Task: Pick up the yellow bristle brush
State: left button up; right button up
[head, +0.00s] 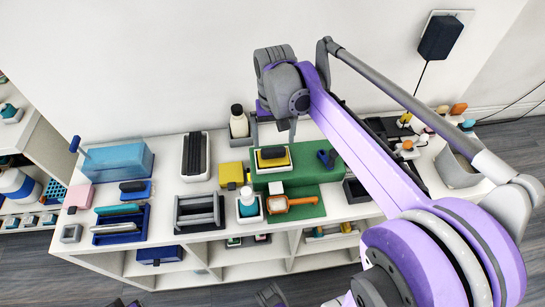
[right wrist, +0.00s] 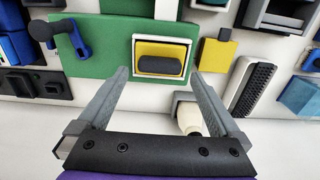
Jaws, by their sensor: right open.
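The yellow bristle brush (head: 273,163) looks like a yellow block with a dark grey piece on top. It lies in a shallow white tray on a raised green block. It also shows in the right wrist view (right wrist: 180,52), ahead of and between the fingers. My right gripper (head: 274,130) is open and empty, behind and above the brush, and apart from it. In the right wrist view, its two grey fingers (right wrist: 160,76) are spread wide on either side of the white tray. My left gripper is not clearly in view.
A second yellow block (head: 231,172) with a dark part stands left of the green block (head: 320,170). A blue tool (head: 326,157) lies to its right, and an orange brush (head: 292,203) in front. A white bottle (head: 239,122) stands close to my right gripper.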

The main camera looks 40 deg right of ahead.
aim_at(273, 149)
jog(key=f, duration=0.6)
jog(key=shift+w+d+f+b, duration=0.15)
jog(key=shift+w+f+b, duration=0.2)
jog(key=c, duration=1.1)
